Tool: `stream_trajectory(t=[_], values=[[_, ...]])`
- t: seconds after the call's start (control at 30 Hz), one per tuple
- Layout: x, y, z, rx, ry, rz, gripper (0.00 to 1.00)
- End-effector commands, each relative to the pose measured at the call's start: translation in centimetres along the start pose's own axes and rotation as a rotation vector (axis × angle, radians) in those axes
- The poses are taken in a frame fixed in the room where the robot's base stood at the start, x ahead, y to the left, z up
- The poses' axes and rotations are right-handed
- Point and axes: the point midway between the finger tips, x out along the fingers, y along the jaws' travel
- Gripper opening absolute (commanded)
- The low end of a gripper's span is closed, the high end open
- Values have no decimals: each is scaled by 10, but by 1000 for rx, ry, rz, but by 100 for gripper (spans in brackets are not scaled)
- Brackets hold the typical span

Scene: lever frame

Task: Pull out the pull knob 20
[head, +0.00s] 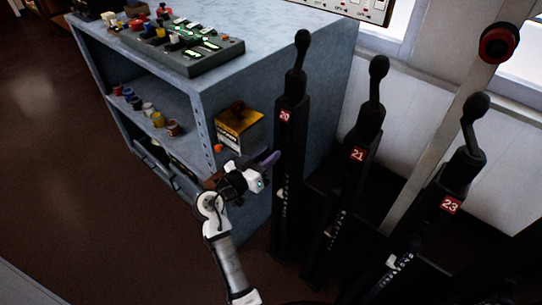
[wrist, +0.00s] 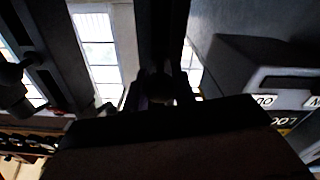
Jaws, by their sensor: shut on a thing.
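The lever post marked with a red 20 plate (head: 285,115) stands upright beside the grey cabinet, with a black round-topped handle (head: 301,50) above. My gripper (head: 272,160) is at the left side of this post, below the plate, and is shut on a small part there, which I take to be pull knob 20. The fingers hide most of that part in the head view. In the wrist view a dark post runs up the middle, and a dark rounded knob (wrist: 158,88) shows at its foot. That view is very dark, so the grip itself is unclear.
Brown floor (head: 60,190) is clear at left.

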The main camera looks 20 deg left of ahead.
Motion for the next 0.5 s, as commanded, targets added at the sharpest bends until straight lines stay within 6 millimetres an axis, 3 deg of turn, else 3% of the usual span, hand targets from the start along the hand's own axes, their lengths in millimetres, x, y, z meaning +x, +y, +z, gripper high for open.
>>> stream_trajectory(t=[0.17,0.2,0.33,0.5], values=[[-3,-1,2,-5,-5,-2,0],[-3,-1,2,-5,-5,-2,30],[-3,-1,2,-5,-4,-2,47],[-2,-1,1,-4,-4,-1,48]])
